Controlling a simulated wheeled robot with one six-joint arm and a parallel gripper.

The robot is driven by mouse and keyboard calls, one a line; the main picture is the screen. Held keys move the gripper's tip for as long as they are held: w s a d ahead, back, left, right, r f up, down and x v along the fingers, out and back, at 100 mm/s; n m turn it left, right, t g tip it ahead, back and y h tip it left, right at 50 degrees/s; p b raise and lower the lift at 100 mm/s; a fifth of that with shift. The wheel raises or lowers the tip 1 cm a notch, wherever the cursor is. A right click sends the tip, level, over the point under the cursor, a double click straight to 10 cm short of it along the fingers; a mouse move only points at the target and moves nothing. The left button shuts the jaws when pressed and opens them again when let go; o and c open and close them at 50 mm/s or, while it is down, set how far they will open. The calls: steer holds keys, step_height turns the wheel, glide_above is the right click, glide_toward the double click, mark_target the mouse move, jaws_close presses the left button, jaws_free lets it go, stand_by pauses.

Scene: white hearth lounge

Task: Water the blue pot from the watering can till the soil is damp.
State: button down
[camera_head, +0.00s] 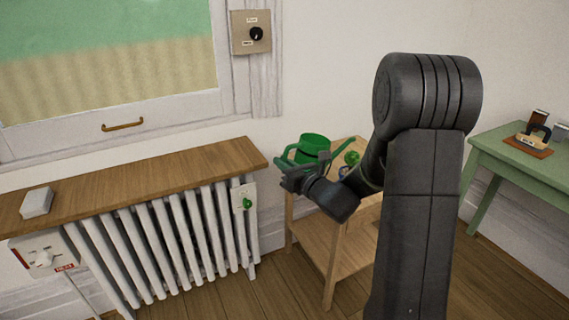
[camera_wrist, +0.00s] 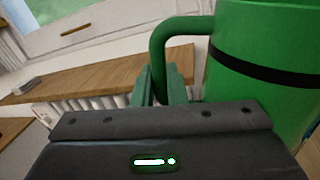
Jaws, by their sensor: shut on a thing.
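The green watering can (camera_head: 314,144) has a dark band and shows at the small wooden stand, upright or nearly so. In the wrist view the can (camera_wrist: 265,85) fills the right side, and its curved handle (camera_wrist: 180,28) comes down between my fingers. My gripper (camera_head: 290,172) is shut on that handle; the fingers (camera_wrist: 162,82) show in the wrist view too. I cannot tell whether the can touches the stand.
The wooden stand (camera_head: 328,246) has a lower shelf. Left of it is a white radiator (camera_head: 178,240) under a wooden shelf (camera_head: 130,178) bearing a small white box (camera_head: 36,203). A green table (camera_head: 520,170) stands at the right. A wall dial (camera_head: 256,33) is above.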

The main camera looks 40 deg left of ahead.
mark_target(285, 151)
steer(key=shift+m, duration=0.9)
steer(key=shift+r+p, duration=1.95)
steer(key=shift+r, duration=0.15)
steer(key=shift+f, duration=0.1)
steer(key=shift+n, duration=0.9)
step_height(285, 151, down, 5)
steer(key=b, duration=0.5)
steer(key=shift+w+r, duration=0.1)
steer(key=shift+r, duration=0.1)
steer(key=f+n+b, duration=0.1)
steer(key=f+b, duration=0.1)
steer(key=f+n+b, duration=0.1)
steer(key=f+b, duration=0.1)
steer(key=b, duration=0.1)
steer(key=shift+w+d, duration=0.15)
steer(key=shift+w, duration=0.05)
steer(key=shift+r+p, duration=1.35)
steer(key=shift+r, duration=0.75)
steer(key=shift+f, duration=0.1)
